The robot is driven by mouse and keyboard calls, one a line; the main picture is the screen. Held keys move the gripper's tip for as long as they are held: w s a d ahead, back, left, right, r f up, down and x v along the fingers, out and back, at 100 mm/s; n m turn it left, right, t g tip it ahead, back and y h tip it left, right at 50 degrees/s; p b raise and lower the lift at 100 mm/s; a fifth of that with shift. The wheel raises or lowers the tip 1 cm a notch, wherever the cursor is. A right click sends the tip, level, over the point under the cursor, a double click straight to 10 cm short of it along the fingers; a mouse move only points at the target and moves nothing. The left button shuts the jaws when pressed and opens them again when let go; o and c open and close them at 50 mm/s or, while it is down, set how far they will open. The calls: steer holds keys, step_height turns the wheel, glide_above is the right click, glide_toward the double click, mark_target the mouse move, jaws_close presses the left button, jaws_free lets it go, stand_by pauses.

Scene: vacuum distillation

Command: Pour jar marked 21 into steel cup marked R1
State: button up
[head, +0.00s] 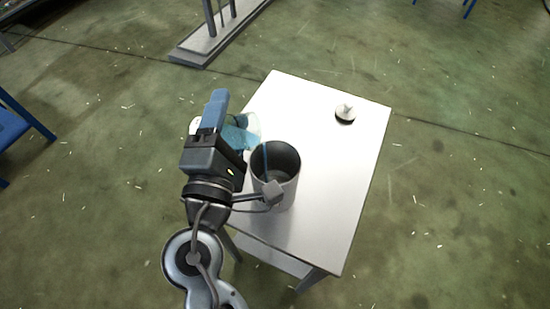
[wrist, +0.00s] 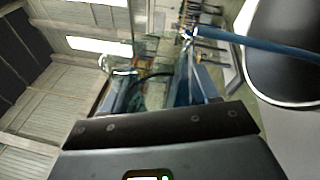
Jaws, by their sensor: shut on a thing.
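The clear jar (head: 240,133) holds blue liquid and is tipped on its side, left of and above the steel cup. My gripper (head: 222,118) is shut on the jar. The steel cup (head: 278,187) stands upright on the white table, its mouth open. A thin blue stream runs from the jar's mouth down into the cup. In the wrist view, the glass jar (wrist: 152,85) sits between my fingers, and the blue stream crosses to the cup (wrist: 290,50) at the right. No marks are readable on the jar or cup.
The white table (head: 345,185) is mostly bare. A small white and dark piece, perhaps a lid (head: 345,112), lies near its far right corner. A grey stand base (head: 205,48) is on the floor behind. A blue chair (head: 15,125) is at the left.

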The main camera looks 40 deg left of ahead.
steer(key=shift+w+d+r+m+b, duration=0.35)
steer(key=shift+d+m+b, duration=0.25)
steer(key=shift+m, duration=0.3)
stand_by(0.9)
steer(key=shift+w+d+r+m+t+h+b, duration=0.1)
steer(key=shift+d+r+m+t+h+b, duration=0.15)
steer(key=shift+m+b, duration=0.35)
steer(key=shift+r+m+t+h+b, duration=0.15)
steer(key=shift+r+m+b, duration=0.2)
steer(key=shift+m, duration=0.35)
stand_by(1.1)
